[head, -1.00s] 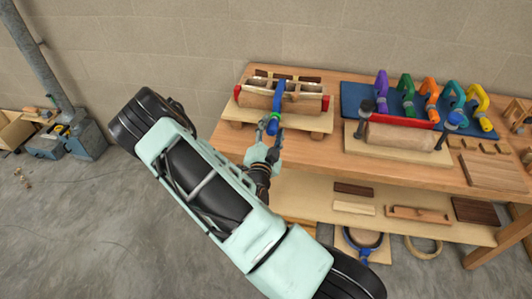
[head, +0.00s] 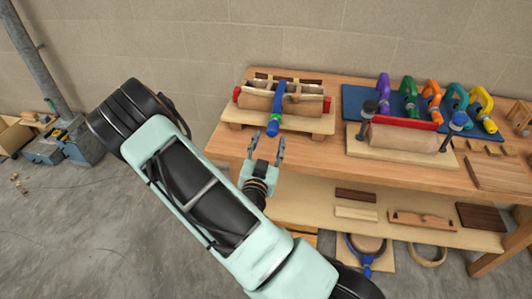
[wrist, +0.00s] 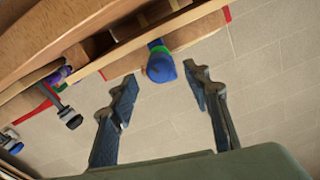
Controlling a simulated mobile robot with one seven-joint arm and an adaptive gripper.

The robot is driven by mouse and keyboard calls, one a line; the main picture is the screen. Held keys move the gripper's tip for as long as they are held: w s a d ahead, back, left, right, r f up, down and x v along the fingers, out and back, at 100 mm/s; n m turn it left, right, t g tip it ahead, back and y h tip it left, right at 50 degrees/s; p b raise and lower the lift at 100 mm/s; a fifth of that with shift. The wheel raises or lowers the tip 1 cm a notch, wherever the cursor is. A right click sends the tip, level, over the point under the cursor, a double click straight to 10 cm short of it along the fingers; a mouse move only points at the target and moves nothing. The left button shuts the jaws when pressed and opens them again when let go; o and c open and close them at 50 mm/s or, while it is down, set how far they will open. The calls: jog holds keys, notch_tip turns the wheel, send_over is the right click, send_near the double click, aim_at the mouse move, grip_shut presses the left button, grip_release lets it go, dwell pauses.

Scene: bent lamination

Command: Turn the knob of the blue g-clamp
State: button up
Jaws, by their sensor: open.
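The blue g-clamp (head: 280,92) sits across a bent wooden lamination (head: 257,101) on the left of the bench. It has a green band, and its blue knob (head: 273,128) hangs over the front, toward me. The knob also shows in the wrist view (wrist: 162,68), top centre. My gripper (head: 266,143) is open and empty, just in front of and below the knob. In the wrist view its two fingers (wrist: 160,85) stand wide apart, with the knob beyond and between their tips. I see no contact with the knob.
The lamination rests on a pale base board (head: 310,122) on the workbench (head: 390,172). To the right are a second form (head: 405,140) with dark-handled clamps and a blue mat (head: 357,93) with several coloured clamps. A lower shelf (head: 305,200) holds wood pieces.

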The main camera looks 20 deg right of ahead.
jog(key=shift+v, duration=2.15)
jog(key=shift+d+r, duration=0.1)
